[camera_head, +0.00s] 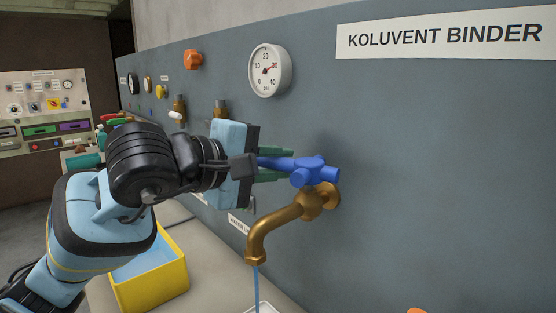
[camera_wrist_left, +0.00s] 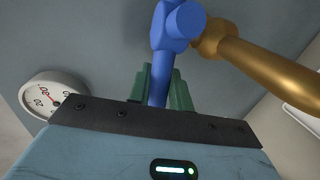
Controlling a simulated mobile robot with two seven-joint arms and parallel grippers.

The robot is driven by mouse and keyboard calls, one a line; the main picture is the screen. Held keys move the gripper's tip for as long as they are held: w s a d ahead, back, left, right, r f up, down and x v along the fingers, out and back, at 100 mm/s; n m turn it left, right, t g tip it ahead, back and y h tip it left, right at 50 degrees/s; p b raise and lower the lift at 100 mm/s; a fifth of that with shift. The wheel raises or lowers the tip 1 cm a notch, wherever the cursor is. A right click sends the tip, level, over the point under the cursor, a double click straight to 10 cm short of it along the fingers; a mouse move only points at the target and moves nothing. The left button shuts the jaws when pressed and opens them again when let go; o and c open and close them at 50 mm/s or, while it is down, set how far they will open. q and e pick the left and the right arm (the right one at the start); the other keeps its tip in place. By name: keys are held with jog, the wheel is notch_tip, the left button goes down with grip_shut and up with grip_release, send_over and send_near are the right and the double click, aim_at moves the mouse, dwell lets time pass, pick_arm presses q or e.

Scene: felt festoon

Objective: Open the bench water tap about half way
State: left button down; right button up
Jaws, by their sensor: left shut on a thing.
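The bench water tap has a brass spout (camera_head: 275,228) coming out of the grey wall panel and a blue cross handle (camera_head: 309,171) on top. A thin blue stream of water (camera_head: 256,280) runs down from the spout's mouth. My left gripper (camera_head: 277,164) comes in from the left, its green fingers shut on one arm of the blue handle. In the left wrist view the blue handle (camera_wrist_left: 172,30) rises from between the green fingers (camera_wrist_left: 166,88), with the brass spout (camera_wrist_left: 265,70) to the right. My right gripper is not in view.
A round pressure gauge (camera_head: 269,71) and an orange knob (camera_head: 193,60) are on the panel above my left arm. A yellow bin (camera_head: 152,287) with a blue inside stands below it. A white sign (camera_head: 445,34) reads KOLUVENT BINDER. The panel right of the tap is bare.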

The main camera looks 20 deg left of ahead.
pick_arm(q)
jog(key=shift+s+n+t+y, duration=0.25)
jog(key=shift+n+y, duration=0.25)
jog(key=shift+y, duration=0.15)
jog(key=shift+s+n+t+y, duration=0.25)
jog(key=shift+n+y, duration=0.25)
jog(key=shift+y, duration=0.15)
jog(key=c, duration=1.3)
grip_release()
jog(key=shift+s, duration=0.1)
jog(key=v, duration=0.7)
jog(key=shift+s+a+r, duration=0.1)
jog(key=shift+s+a, duration=0.05)
jog(key=shift+s, duration=0.15)
